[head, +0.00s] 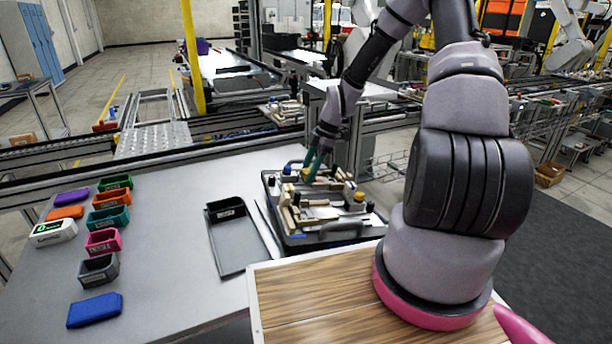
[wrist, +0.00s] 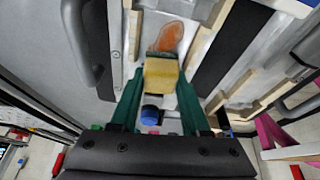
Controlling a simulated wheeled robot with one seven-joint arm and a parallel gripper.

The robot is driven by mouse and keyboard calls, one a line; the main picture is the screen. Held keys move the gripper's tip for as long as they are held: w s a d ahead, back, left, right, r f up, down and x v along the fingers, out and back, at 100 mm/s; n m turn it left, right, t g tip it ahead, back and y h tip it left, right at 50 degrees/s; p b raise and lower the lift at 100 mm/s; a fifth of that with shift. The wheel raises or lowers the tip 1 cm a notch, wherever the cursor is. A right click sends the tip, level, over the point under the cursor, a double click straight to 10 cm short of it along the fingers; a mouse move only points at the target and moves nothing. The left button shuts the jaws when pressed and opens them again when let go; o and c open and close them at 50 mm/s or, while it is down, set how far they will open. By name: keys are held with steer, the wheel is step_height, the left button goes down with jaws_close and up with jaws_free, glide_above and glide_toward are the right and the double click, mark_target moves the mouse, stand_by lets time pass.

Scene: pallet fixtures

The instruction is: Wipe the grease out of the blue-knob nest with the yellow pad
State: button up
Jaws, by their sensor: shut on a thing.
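My gripper (wrist: 160,82) has green fingers and is shut on the yellow pad (wrist: 161,76). In the wrist view an orange-brown grease smear (wrist: 168,37) lies on the pale nest floor (wrist: 150,24), just beyond the pad's end. I cannot tell whether the pad touches the floor. The blue knob (wrist: 152,112) shows between the fingers, nearer the wrist than the pad. In the head view my gripper (head: 314,165) reaches down over the far side of the pallet fixture (head: 325,238), close to the blue knob (head: 287,170). The grease is not visible there.
Several coloured bins (head: 103,240) and a white display box (head: 53,232) stand at the left. The table between is clear.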

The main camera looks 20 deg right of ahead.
mark_target(300, 186)
steer(key=shift+s+d+f, duration=0.2)
steer(key=shift+d+f, duration=0.25)
steer(key=shift+d, duration=0.1)
steer(key=shift+s+d+f, duration=0.15)
steer(key=shift+d+f, duration=0.3)
steer(key=shift+d, duration=0.05)
steer(key=shift+s+a, duration=0.35)
steer(key=shift+a, duration=0.05)
steer(key=shift+s+a+r+m, duration=0.15)
steer(key=shift+s+a, duration=0.1)
steer(key=shift+a, duration=0.55)
steer(key=shift+s+a+f+m, duration=0.1)
steer(key=shift+s+a+m, duration=0.1)
steer(key=shift+a, duration=0.6)
jaws_close()
steer(key=shift+w+a+r, duration=0.1)
steer(key=shift+w+r, duration=0.05)
steer(key=shift+r, duration=0.3)
steer(key=shift+w+r, duration=0.15)
steer(key=shift+r, duration=2.6)
step_height(300, 186, up, 3)
steer(key=shift+f, duration=0.1)
